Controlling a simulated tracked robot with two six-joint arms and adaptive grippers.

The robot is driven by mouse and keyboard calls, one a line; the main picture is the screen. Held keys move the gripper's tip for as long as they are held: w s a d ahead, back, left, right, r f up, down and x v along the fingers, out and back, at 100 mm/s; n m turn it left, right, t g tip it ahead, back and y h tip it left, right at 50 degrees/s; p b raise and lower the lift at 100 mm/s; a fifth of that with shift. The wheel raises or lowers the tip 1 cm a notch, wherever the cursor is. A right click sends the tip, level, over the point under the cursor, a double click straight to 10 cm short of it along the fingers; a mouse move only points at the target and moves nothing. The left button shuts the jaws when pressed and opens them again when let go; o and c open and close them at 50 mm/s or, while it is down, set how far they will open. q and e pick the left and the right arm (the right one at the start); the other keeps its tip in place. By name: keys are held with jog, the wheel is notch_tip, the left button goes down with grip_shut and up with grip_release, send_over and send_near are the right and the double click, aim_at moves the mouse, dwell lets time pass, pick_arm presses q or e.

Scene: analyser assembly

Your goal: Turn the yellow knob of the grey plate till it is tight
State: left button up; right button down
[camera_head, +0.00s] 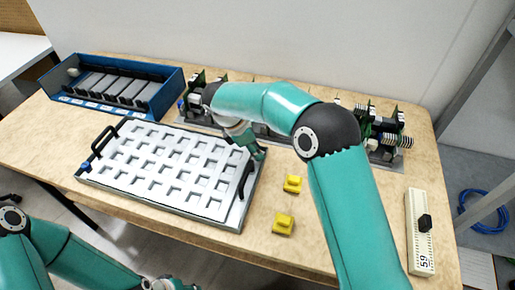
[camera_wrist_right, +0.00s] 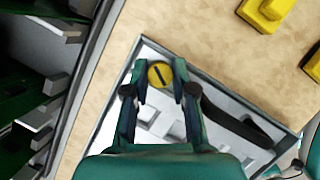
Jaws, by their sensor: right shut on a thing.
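The grey plate (camera_head: 160,212) lies on the wooden table at left centre. It has a white grid of square pockets and a black handle at each end. Its yellow knob (camera_wrist_right: 160,76) is round with a dark slot and sits at a plate corner in the right wrist view. My right gripper (camera_head: 258,153) is at the plate's back right corner, and its fingers (camera_wrist_right: 160,71) are shut on the knob, one on each side. The knob is hidden by the gripper in the head view. My left gripper (camera_head: 170,284) is cut off at the bottom edge, away from the plate.
Two yellow blocks (camera_head: 292,184) (camera_head: 283,224) lie right of the plate. A blue tray (camera_head: 165,98) with grey parts stands at the back left. Green circuit boards (camera_head: 385,130) line the back edge.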

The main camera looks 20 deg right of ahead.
jog(key=shift+s, duration=0.1)
jog(key=m+g+p, duration=0.1)
jog(key=m+p, duration=0.1)
jog(key=p, duration=0.1)
jog(key=shift+a+r+m, duration=0.1)
jog(key=shift+r+m, duration=0.05)
jog(key=shift+m, duration=0.15)
jog(key=shift+m+g+y+p, duration=0.3)
jog(key=shift+m+p, duration=0.45)
jog(key=shift+m, duration=0.25)
jog(key=m+g+p, duration=0.1)
jog(key=m, duration=0.1)
jog(key=shift+m, duration=0.3)
jog(key=shift+w+m+g+y+p, duration=0.15)
jog(key=shift+m+g+y+p, duration=0.2)
jog(key=shift+m, duration=0.6)
jog(key=shift+w+m+g+y+p, duration=0.15)
jog(key=shift+m+y+p, duration=0.3)
jog(key=shift+m, duration=0.5)
jog(key=c, duration=0.9)
grip_release()
